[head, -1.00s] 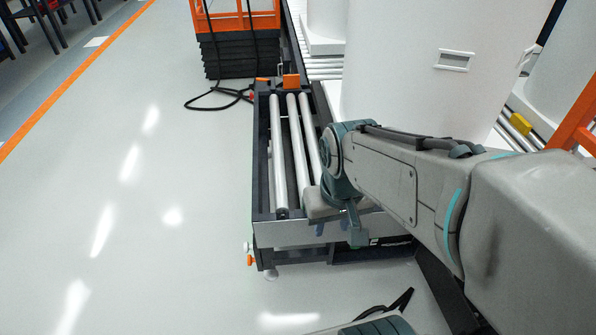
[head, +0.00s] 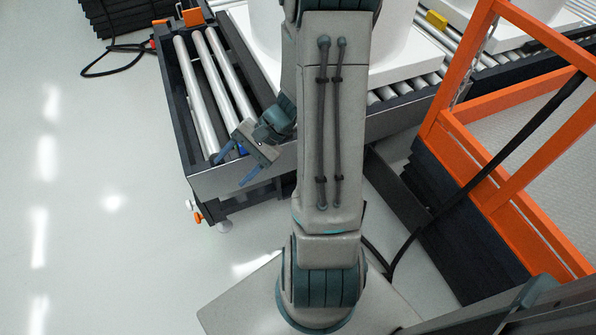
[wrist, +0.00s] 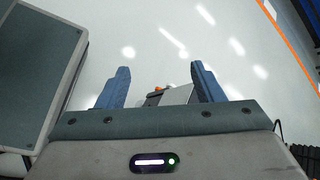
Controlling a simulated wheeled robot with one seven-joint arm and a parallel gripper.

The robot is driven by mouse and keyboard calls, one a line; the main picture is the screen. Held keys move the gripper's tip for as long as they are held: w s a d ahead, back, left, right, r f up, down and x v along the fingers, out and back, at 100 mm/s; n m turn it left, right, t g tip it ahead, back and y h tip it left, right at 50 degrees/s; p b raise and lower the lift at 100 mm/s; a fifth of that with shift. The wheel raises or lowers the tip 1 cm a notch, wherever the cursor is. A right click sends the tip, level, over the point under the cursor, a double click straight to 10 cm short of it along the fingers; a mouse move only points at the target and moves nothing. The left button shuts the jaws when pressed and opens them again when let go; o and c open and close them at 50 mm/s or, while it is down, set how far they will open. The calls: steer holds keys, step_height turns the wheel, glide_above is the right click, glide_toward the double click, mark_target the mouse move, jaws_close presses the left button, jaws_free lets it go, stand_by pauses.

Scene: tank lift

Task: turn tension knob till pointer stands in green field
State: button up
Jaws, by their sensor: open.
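My gripper (head: 238,164) is open and empty, its two blue fingers apart, at the near end of the roller conveyor (head: 232,183). In the wrist view the fingers of my gripper (wrist: 159,68) spread over pale floor. A small orange part (head: 197,217) sits low on the conveyor's near left corner; it may be the tension knob, but I cannot tell. What looks like the same orange part (wrist: 158,89) shows small between the fingers in the wrist view, beyond them and not touched. No pointer or green field can be made out.
An orange-railed platform (head: 483,170) stands at the right, with a dark cable running down beside it. Large white tanks (head: 401,30) stand on rollers behind my arm. A black cable loops on the floor at upper left. The floor at left is clear.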

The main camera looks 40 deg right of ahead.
steer(key=w+d+f+m+t+h+b, duration=0.1)
steer(key=w+d+f+m+t+b, duration=0.15)
steer(key=d+f+m+t, duration=0.4)
steer(key=w+d+f+m+t+h+b, duration=0.1)
steer(key=w+d+f+m+t+b, duration=0.2)
steer(key=d+f+m, duration=0.6)
steer(key=s+d+f+m+t+h+b, duration=0.1)
steer(key=s+d+f+m+h, duration=0.25)
steer(key=f, duration=0.35)
steer(key=s+d+f+m+h+b, duration=0.1)
steer(key=s+d+f+m+h, duration=0.2)
steer(key=f, duration=0.4)
steer(key=s+d+f+m+t+h, duration=0.1)
steer(key=d+f+m+h, duration=0.2)
steer(key=f+m+h, duration=0.3)
steer(key=w+d+f+b, duration=0.1)
steer(key=w+f+b, duration=0.2)
steer(key=w, duration=0.3)
steer(key=w+d+f+n+y+b, duration=0.1)
steer(key=w+d+f+b, duration=0.1)
steer(key=w, duration=0.3)
steer(key=shift+w+f+b, duration=0.4)
steer(key=shift+f+b, duration=0.15)
steer(key=shift+f, duration=0.3)
steer(key=c, duration=1)
